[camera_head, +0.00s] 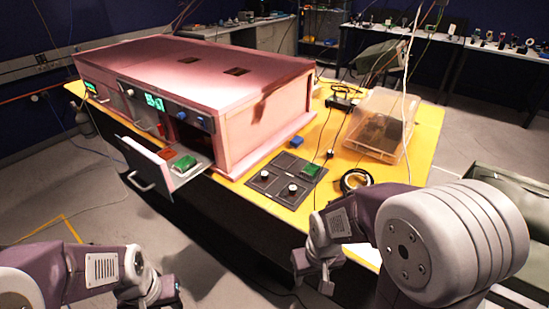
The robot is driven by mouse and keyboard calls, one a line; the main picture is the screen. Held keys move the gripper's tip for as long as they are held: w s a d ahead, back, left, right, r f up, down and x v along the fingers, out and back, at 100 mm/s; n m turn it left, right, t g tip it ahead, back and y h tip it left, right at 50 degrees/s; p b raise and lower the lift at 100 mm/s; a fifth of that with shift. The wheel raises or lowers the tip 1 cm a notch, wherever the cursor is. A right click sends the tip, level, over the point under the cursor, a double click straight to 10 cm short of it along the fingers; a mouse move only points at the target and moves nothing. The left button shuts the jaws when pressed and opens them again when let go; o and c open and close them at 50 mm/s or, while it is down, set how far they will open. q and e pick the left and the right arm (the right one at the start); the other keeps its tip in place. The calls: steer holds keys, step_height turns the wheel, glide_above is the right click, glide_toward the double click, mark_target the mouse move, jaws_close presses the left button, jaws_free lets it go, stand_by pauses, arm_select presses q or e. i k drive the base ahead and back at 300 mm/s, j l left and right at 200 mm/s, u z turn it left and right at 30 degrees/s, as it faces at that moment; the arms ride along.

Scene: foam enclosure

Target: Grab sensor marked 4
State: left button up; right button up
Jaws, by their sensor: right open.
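A green sensor-like block (308,170) sits at the top right of a black panel (281,177) on the yellow table. Two silver round pieces (265,176) also stand on this panel. Another green block (184,163) and a reddish block (167,154) lie in the pulled-out drawer (160,172). No number 4 is legible on any of them. My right gripper (314,274) is open, in front of the table edge and below the panel in the picture, apart from it. My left gripper (160,292) is low at the left; its fingers are too unclear to read.
The pink foam enclosure (210,69) fills the left of the yellow table (428,120), with its drawer jutting out in front. A clear plastic box (382,125) stands right of the panel. A black cable coil (355,181) lies near the table edge.

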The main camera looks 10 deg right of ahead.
mark_target(293, 189)
steer(key=i+j+z, duration=0.15)
steer(key=z, duration=0.3)
steer(key=i+j+z, duration=0.15)
steer(key=z, duration=0.25)
steer(key=j+z, duration=0.45)
steer(key=i+j+z, duration=0.15)
steer(key=z, duration=0.3)
steer(key=j+z, duration=0.45)
steer(key=k+l, duration=0.05)
steer(key=l, duration=0.05)
